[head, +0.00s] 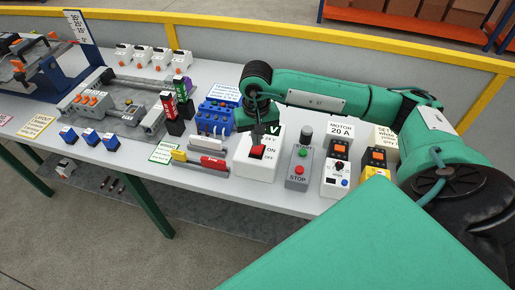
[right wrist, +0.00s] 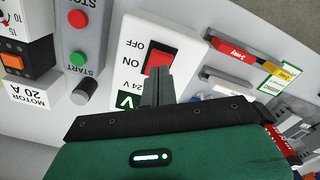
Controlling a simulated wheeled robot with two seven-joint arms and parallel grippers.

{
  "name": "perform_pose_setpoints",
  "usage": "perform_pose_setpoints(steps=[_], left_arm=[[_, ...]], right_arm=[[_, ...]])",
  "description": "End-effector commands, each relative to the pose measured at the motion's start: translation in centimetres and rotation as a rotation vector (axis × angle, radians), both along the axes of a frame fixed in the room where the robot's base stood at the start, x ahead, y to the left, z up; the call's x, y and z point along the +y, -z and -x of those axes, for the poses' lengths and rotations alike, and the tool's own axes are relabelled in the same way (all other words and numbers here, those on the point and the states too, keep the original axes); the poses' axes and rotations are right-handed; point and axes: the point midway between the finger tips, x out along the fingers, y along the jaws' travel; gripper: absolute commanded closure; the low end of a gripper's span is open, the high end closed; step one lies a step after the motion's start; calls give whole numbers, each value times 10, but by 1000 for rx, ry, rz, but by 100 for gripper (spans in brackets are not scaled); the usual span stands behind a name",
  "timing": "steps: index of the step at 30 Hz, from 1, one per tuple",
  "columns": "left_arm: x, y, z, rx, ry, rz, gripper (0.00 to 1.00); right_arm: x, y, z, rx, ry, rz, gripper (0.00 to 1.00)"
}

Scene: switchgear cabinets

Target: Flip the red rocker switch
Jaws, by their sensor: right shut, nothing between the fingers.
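The red rocker switch (head: 257,151) sits in a white box (head: 252,171) marked ON, OFF and 24 V on the table. In the right wrist view the red rocker (right wrist: 158,64) shows just beyond my fingertips, with its lower part hidden by them. My right gripper (head: 264,136) is above the box, pointing down at the rocker's far side. In the right wrist view the gripper (right wrist: 156,78) is shut and empty. I cannot tell whether the fingertips touch the rocker. My left gripper is not in view.
A grey START/STOP box (head: 300,168) stands close on the right, then the MOTOR 20 A box (head: 337,170). The table's front edge is near.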

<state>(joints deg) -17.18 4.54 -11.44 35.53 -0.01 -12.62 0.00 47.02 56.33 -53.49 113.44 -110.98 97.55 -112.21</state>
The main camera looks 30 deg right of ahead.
Motion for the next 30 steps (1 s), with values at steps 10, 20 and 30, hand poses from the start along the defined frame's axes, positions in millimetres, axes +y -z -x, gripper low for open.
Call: perform_pose_setpoints(steps=[10, 20, 30], left_arm=[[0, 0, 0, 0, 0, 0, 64], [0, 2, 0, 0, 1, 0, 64], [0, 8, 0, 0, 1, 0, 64]], right_arm=[[0, 0, 0, 0, 0, 0, 100], [0, 2, 0, 0, 0, 0, 100], [0, 7, 0, 0, 0, 0, 100]])
